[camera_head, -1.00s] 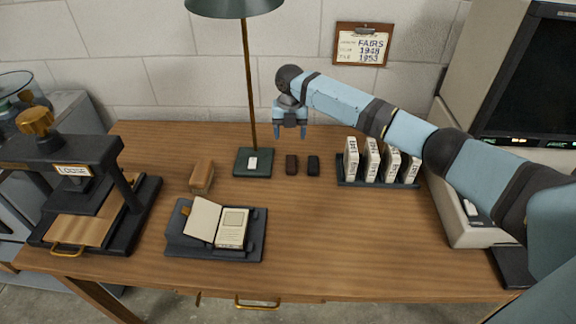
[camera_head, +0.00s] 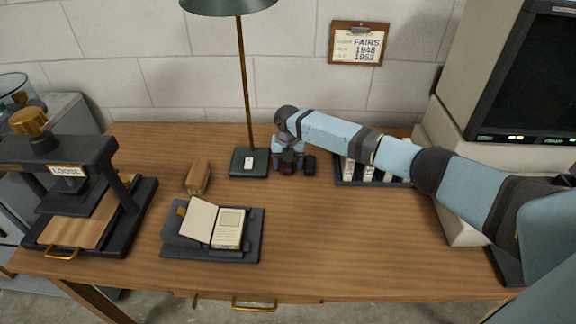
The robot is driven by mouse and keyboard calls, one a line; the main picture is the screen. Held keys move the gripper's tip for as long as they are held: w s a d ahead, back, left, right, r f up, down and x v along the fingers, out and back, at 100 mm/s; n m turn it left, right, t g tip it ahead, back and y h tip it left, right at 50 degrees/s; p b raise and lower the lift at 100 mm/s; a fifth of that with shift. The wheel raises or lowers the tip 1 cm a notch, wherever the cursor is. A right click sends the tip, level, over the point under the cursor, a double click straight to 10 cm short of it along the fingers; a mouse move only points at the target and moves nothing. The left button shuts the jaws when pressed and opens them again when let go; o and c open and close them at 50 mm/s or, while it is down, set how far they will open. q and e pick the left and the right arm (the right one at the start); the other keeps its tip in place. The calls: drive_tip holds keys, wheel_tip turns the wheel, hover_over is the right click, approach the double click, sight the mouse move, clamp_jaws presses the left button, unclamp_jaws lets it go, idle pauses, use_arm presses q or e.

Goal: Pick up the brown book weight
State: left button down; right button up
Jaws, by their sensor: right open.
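The small brown book weight (camera_head: 288,167) stands on the desk to the right of the lamp base. My right gripper (camera_head: 288,161) is pointing down over it, open, with its fingers low at the weight's sides. The gripper hides the weight's upper part, and I cannot tell whether the fingers touch it. A black weight (camera_head: 310,165) stands close to the right of the gripper. My left gripper is not in view.
A green lamp (camera_head: 249,161) stands close to the left of the gripper. A dark rack (camera_head: 346,182) with several white boxes is on the right. A brown block (camera_head: 198,176), an open book (camera_head: 228,229) on a dark cradle (camera_head: 188,245) and a press (camera_head: 128,205) are left. The desk's front right is clear.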

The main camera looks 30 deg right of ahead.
drive_tip(key=shift+r, duration=0.1)
drive_tip(key=c, duration=1.2)
drive_tip(key=shift+r, duration=0.1)
